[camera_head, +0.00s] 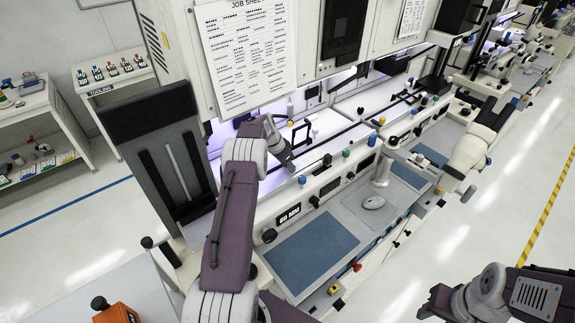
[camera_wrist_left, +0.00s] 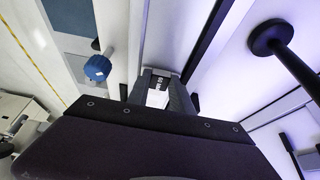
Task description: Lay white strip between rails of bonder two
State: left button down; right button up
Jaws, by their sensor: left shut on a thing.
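My left gripper (camera_head: 285,153) reaches into the lit bay of the near bonder (camera_head: 325,185), above its work surface. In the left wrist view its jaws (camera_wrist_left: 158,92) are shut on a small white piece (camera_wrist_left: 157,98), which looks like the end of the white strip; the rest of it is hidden. Dark rail-like bars (camera_wrist_left: 207,40) run away beyond the jaws in that view. In the head view I cannot make out the strip. My right gripper (camera_head: 432,303) is at the lower right, away from the bonders, and its jaws are too unclear to judge.
A blue knob (camera_wrist_left: 97,67) stands close to the jaws in the wrist view, and a black round-headed post (camera_wrist_left: 270,38) stands to the right. A job sheet (camera_head: 245,52) hangs above the bay.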

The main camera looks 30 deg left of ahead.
pick_arm(q)
jog(key=c, duration=1.1)
grip_release()
jog(key=shift+c, duration=0.2)
jog(key=shift+r+p, duration=0.2)
jog(key=shift+p, duration=0.35)
jog(key=b+v, duration=0.4)
jog(key=v, duration=0.4)
jog(key=shift+r+b, duration=0.3)
jog(key=shift+b, duration=0.05)
